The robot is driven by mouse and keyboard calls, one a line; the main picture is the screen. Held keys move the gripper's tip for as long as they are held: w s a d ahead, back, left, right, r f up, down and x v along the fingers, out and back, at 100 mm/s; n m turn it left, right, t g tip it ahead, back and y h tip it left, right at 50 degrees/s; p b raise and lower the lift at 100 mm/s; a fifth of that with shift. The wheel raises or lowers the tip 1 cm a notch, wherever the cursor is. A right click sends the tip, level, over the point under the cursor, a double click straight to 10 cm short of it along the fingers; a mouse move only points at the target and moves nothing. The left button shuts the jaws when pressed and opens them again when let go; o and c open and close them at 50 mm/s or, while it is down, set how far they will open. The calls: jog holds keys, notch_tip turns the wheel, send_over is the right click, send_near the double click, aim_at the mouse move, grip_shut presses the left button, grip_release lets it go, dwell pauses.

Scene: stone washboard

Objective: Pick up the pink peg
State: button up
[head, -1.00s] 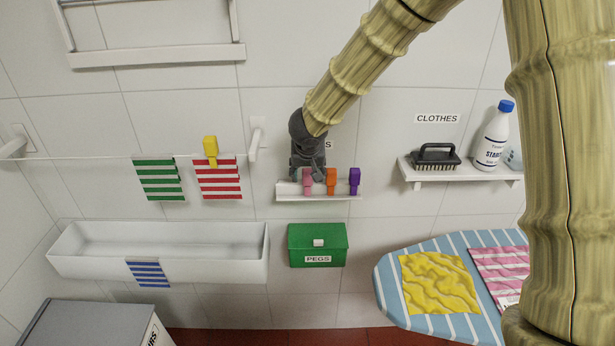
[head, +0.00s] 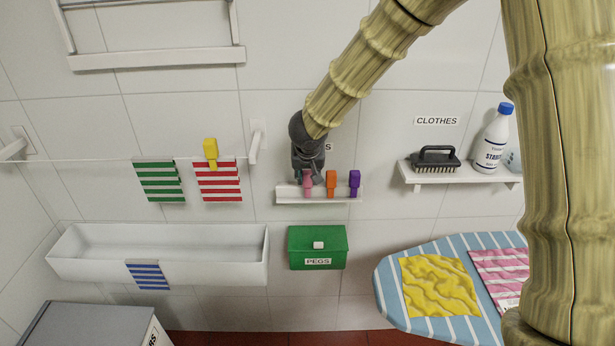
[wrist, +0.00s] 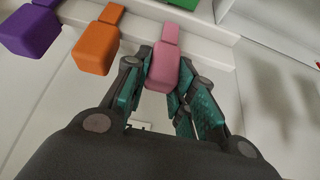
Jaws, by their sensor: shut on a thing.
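The pink peg (head: 307,182) stands at the left of the small white wall shelf (head: 322,200). It also shows in the wrist view (wrist: 164,66), between the teal-padded fingers. My gripper (head: 308,174) is shut on the pink peg from above and behind. In the wrist view my gripper (wrist: 163,88) has a finger on each side of the peg. The peg still appears at shelf level; I cannot tell whether its lower end touches the shelf.
An orange peg (head: 331,183) and a purple peg (head: 354,183) stand close to the right on the same shelf. A green pegs box (head: 317,240) hangs below. A clothesline with a yellow peg (head: 210,152) is at left. A shelf with a brush (head: 435,159) is at right.

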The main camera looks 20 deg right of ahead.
jog(key=shift+r+b, duration=0.3)
jog(key=shift+r, duration=0.35)
notch_tip(320, 180, up, 2)
jog(key=shift+s+b, duration=0.1)
jog(key=shift+b, duration=0.35)
jog(key=s+a+b, duration=0.2)
jog(key=s, duration=0.5)
jog(key=s+a+r+b, duration=0.1)
jog(key=s+a+b, duration=0.1)
jog(key=s, duration=0.6)
jog(key=shift+s+a+r+b, duration=0.15)
jog(key=shift+a+r+b, duration=0.1)
jog(key=shift+b, duration=0.5)
jog(key=shift+f, duration=0.1)
